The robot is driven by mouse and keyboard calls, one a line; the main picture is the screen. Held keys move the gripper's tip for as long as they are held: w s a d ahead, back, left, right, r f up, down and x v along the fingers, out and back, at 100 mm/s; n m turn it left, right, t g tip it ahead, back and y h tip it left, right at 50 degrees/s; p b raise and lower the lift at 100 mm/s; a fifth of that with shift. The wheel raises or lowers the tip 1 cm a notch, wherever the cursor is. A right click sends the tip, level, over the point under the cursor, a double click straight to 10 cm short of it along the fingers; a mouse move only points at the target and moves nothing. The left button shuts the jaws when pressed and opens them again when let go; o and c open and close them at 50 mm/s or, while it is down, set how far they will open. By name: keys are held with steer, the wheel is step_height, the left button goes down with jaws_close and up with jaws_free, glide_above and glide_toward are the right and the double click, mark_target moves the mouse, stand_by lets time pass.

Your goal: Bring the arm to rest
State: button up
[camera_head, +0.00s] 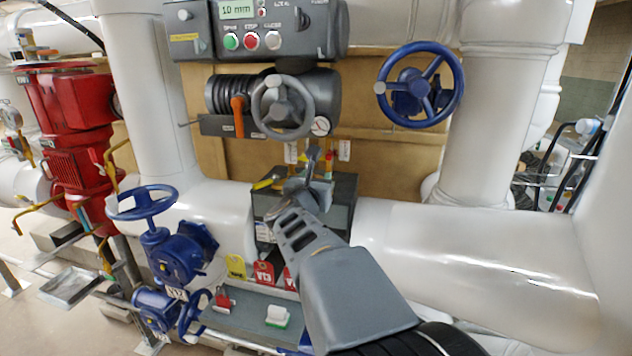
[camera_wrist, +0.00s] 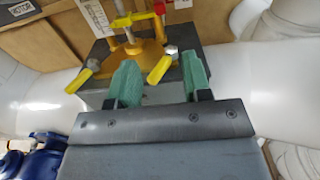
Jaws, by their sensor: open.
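My gripper (camera_head: 312,168) is in the middle of the head view, at the end of my grey arm, which reaches up from the bottom. It is in front of a dark grey box (camera_head: 343,198) between the white pipes. In the wrist view my gripper (camera_wrist: 160,82) shows two green-padded fingers standing apart, with nothing held between them. Beyond the fingers is a yellow fitting (camera_wrist: 135,48) with yellow-handled levers on top of the dark box. I cannot tell the exact gap between the fingers and the fitting.
A grey actuator with a handwheel (camera_head: 282,107) and a control panel (camera_head: 255,30) hang above. Blue handwheels stand at right (camera_head: 419,84) and left (camera_head: 142,202). A grey tray (camera_head: 245,318) with tags and a white-green block (camera_head: 277,316) lies below.

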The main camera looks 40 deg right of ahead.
stand_by(0.6)
steer(key=w+a+f+n+t+y, duration=0.1)
steer(key=a+f+n+y, duration=0.3)
steer(key=n, duration=0.5)
steer(key=w+a+f+n+y+p, duration=0.1)
steer(key=a+f+n+y, duration=0.3)
steer(key=n, duration=0.6)
steer(key=w+a+f+n+t+y, duration=0.1)
steer(key=w+a+f+n+y, duration=0.1)
steer(key=a+n+y, duration=0.5)
steer(key=s+a+f+n+g+p, duration=0.2)
steer(key=s+a+n+g, duration=0.2)
steer(key=n, duration=0.7)
steer(key=s+a+f+n+g+p, duration=0.2)
steer(key=s+a+n+g+p, duration=0.1)
steer(key=s+a+n, duration=0.5)
steer(key=s+n+g, duration=0.1)
steer(key=s+n, duration=0.1)
steer(key=shift+a+n, duration=0.35)
steer(key=shift+n, duration=0.05)
steer(key=shift+s, duration=0.1)
